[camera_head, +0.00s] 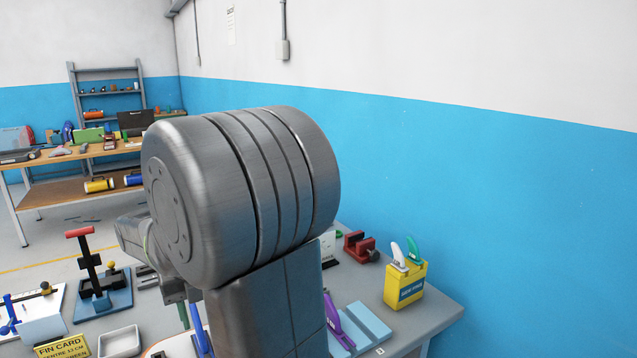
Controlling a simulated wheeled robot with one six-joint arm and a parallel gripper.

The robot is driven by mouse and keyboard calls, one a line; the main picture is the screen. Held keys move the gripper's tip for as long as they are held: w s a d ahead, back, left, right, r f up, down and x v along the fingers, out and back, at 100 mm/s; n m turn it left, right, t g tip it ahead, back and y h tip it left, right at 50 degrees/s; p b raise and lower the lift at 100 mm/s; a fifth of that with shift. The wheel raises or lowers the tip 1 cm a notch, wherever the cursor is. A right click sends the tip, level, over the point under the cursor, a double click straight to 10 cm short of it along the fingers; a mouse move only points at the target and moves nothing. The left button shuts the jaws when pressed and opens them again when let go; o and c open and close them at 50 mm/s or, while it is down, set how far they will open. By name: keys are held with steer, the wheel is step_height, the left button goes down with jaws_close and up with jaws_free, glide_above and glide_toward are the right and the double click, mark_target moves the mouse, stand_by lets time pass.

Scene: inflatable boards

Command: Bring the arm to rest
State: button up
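My arm fills the middle of the head view, with a large grey metal joint (240,195) raised close to the camera above the bench. A lower link runs down from it to the bottom edge. Another part of my arm (132,235) shows behind the joint at its left. My gripper cannot be made out; the joint and link hide much of the bench behind them.
The grey bench (437,312) holds a yellow box (405,285) with white and green fins, a red vise (360,246), a blue block (366,322), a red-handled clamp (90,270), a white tray (119,342) and a yellow fin card (62,347). A wooden workbench (50,192) stands back left.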

step_height(320, 180, down, 12)
steer(key=shift+w+f, duration=0.1)
steer(key=shift+w+a+m, duration=0.1)
steer(key=shift+a+m, duration=0.05)
steer(key=shift+m, duration=0.25)
steer(key=shift+r+m, duration=0.2)
steer(key=shift+m, duration=0.7)
steer(key=m, duration=0.4)
steer(key=shift+m, duration=0.3)
steer(key=m, duration=0.4)
steer(key=shift+d, duration=0.25)
steer(key=shift+m, duration=1.6)
